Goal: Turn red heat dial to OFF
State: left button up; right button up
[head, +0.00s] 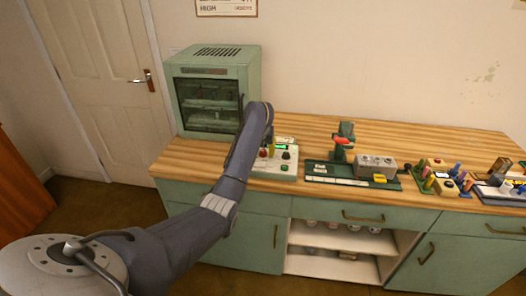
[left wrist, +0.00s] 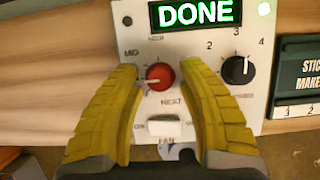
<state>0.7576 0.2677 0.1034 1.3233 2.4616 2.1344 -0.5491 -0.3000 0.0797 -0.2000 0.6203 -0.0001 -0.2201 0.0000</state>
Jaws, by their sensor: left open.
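The red heat dial (left wrist: 160,77) sits on a pale control panel (left wrist: 195,50) in the left wrist view, its white pointer mark aimed left. My left gripper (left wrist: 158,70) is open, with one yellow finger on each side of the dial and a visible gap on both sides. MID is printed at the dial's upper left; I cannot see an OFF label. My right gripper is not in view.
The panel's green display (left wrist: 195,13) reads DONE. A black numbered dial (left wrist: 238,68) is right of the red one, and a white FAN switch (left wrist: 164,127) is below. A green cabinet (head: 213,90) stands behind; a green tool stand (head: 340,152) is to the right.

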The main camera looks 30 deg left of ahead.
pick_arm(q)
grip_shut()
jog(key=shift+r, duration=0.1)
dwell(0.4)
jog(key=n, duration=0.2)
jog(key=n+y, duration=0.1)
jog(key=n, duration=0.1)
jog(key=shift+w+d+n+g+y, duration=0.1)
jog(key=shift+n+g+y, duration=0.2)
jog(key=shift+g, duration=0.1)
jog(key=n, duration=0.2)
jog(key=shift+r+n+g+y, duration=0.1)
jog(key=shift+n+g+y, duration=0.2)
jog(key=shift+n+g, duration=0.4)
jog(key=shift+n, duration=0.3)
jog(key=shift+a+r+n, duration=0.1)
jog(key=shift+a+n, duration=0.1)
jog(key=shift+n, duration=0.1)
